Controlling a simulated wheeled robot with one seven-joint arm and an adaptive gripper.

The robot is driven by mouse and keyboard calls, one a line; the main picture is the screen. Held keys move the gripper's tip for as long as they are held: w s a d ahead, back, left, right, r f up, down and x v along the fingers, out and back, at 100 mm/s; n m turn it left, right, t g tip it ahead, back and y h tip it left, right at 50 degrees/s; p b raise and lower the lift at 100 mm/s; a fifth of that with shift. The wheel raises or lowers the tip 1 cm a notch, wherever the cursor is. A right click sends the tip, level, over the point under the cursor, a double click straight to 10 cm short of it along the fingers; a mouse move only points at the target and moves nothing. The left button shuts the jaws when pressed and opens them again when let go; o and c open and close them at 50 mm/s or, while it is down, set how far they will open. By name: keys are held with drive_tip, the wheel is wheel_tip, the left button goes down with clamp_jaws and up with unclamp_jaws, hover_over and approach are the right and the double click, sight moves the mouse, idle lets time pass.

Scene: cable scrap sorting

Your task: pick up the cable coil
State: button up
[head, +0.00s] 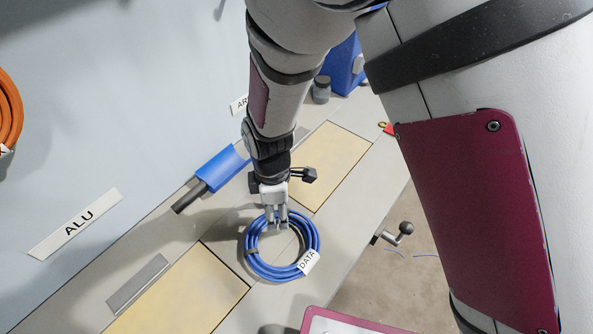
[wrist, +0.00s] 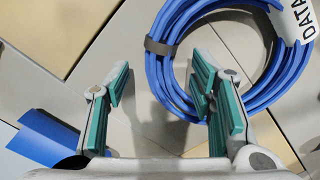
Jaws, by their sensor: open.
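The cable coil (head: 262,269) is a blue ring lying flat on the grey bench, with a white DATA tag (head: 309,261) at its lower right. In the wrist view the coil (wrist: 157,75) fills the upper right, with a dark band (wrist: 160,46) around its left side. My gripper (head: 275,224) is open and empty over the coil's far side. In the wrist view my gripper (wrist: 163,78) has its left finger outside the ring and its right finger over the ring's inner side. I cannot tell whether either finger touches the cable.
A blue block with a black rod (head: 222,170) lies on the bench left of my gripper. Tan panels (head: 333,165) are set into the bench. An ALU label (head: 76,226) is at the left. A ball-ended lever (head: 404,229) juts from the bench edge.

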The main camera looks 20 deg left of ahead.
drive_tip(key=shift+f, duration=0.45)
clamp_jaws()
